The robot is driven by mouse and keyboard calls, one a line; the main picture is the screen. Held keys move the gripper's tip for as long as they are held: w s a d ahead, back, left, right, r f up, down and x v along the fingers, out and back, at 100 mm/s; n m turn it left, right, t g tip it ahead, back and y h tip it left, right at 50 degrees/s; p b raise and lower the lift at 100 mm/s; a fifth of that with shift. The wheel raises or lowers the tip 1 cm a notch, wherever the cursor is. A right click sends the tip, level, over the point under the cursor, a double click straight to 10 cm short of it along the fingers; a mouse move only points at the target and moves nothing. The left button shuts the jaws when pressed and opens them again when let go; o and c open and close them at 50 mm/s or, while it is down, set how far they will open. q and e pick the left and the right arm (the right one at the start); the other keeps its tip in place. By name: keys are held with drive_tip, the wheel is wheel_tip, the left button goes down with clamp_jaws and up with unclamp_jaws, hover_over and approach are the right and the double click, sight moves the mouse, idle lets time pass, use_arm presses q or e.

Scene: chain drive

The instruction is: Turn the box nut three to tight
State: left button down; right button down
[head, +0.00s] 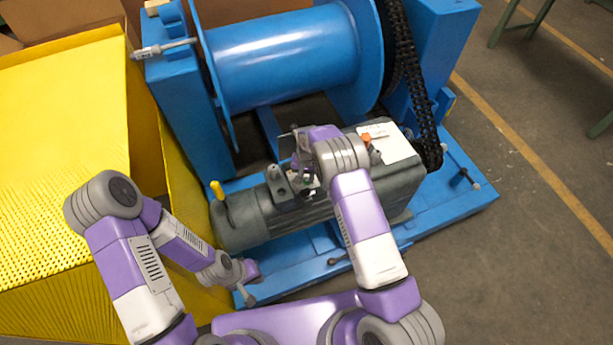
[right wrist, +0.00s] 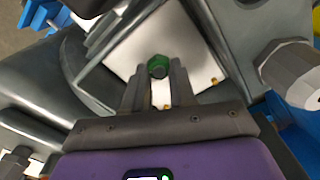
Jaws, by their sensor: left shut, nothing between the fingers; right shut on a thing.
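The grey motor (head: 255,215) lies on the blue base, with an open box on its top that shows a pale inner plate in the right wrist view (right wrist: 185,40). A green hex nut (right wrist: 158,66) shows at the tips of my right gripper (right wrist: 158,80), over that plate. My right gripper is shut on it; in the head view the gripper (head: 303,172) is over the motor's top and its arm hides part of the box. Which numbered nut this is cannot be read. My left gripper (head: 250,270) is shut and empty, low by the base's front left edge.
A large blue drum (head: 285,60) stands behind the motor, with a black chain (head: 408,70) at its right. A yellow-handled lever (head: 217,190) stands at the motor's left end. A white sheet (head: 392,145) lies on the motor. A yellow perforated panel (head: 60,130) is at left.

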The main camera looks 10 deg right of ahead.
sight(308, 180)
drive_tip(key=m, duration=0.5)
drive_tip(key=shift+d+r+m, duration=0.1)
drive_tip(key=shift+m, duration=0.2)
drive_tip(key=m, duration=0.5)
drive_tip(key=shift+p, duration=0.35)
drive_tip(key=shift+m, duration=0.4)
drive_tip(key=c, duration=1.2)
unclamp_jaws()
drive_tip(key=shift+o, duration=1.4)
drive_tip(key=shift+s, duration=0.1)
drive_tip(key=shift+r+p, duration=1.35)
drive_tip(key=shift+r, duration=2.4)
